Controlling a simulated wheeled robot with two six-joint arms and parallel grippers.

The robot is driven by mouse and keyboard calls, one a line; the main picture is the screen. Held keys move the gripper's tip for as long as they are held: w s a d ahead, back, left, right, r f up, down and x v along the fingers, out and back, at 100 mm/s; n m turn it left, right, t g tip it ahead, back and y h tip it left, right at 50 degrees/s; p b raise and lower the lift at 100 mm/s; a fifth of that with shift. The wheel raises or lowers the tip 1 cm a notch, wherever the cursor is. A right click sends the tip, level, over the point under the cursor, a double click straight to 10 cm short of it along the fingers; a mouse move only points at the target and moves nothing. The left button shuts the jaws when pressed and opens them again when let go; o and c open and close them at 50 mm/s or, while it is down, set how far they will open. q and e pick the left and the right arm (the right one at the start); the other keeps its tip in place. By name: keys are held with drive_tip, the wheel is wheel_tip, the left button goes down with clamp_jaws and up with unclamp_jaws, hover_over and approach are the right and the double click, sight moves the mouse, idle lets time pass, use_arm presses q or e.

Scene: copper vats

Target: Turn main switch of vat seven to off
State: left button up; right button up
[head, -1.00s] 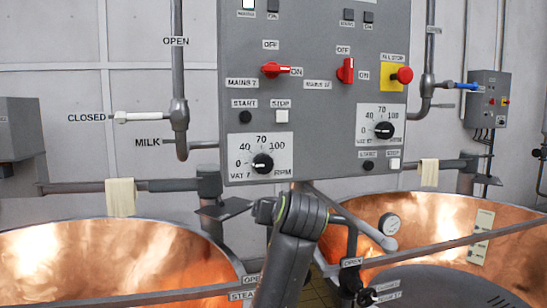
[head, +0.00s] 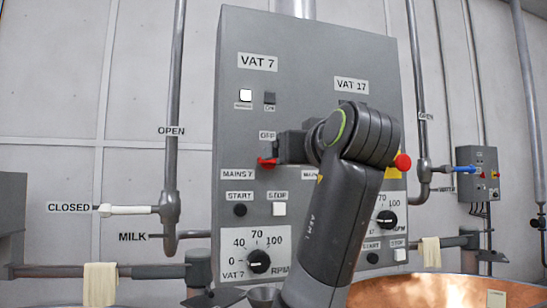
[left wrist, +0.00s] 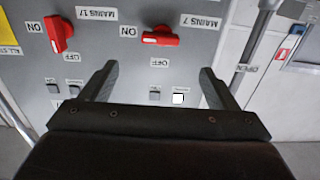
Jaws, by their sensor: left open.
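The vat seven main switch is a red handle (head: 267,163) labelled MAINS 7 on the grey control panel (head: 225,110). My left gripper (left wrist: 158,68) is open and empty. Its fingers are spread in front of the panel, with the switch beyond the tips and apparently apart from them. My right gripper is not in view.
A second red switch, MAINS 17 (left wrist: 58,33), points toward its own OFF label. A red stop button (head: 402,161) is right of my arm. START (head: 240,210) and STOP (head: 279,209) buttons and a dial (head: 259,261) are below. Pipes flank the panel.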

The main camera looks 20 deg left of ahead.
sight(273, 161)
use_arm(q)
drive_tip(key=p+x, duration=0.5)
drive_tip(key=x, duration=0.8)
drive_tip(key=shift+a+r, duration=0.1)
drive_tip(key=shift+a, duration=0.1)
drive_tip(key=shift+w+a, duration=0.2)
drive_tip(key=shift+w, duration=0.25)
drive_tip(key=c, duration=1)
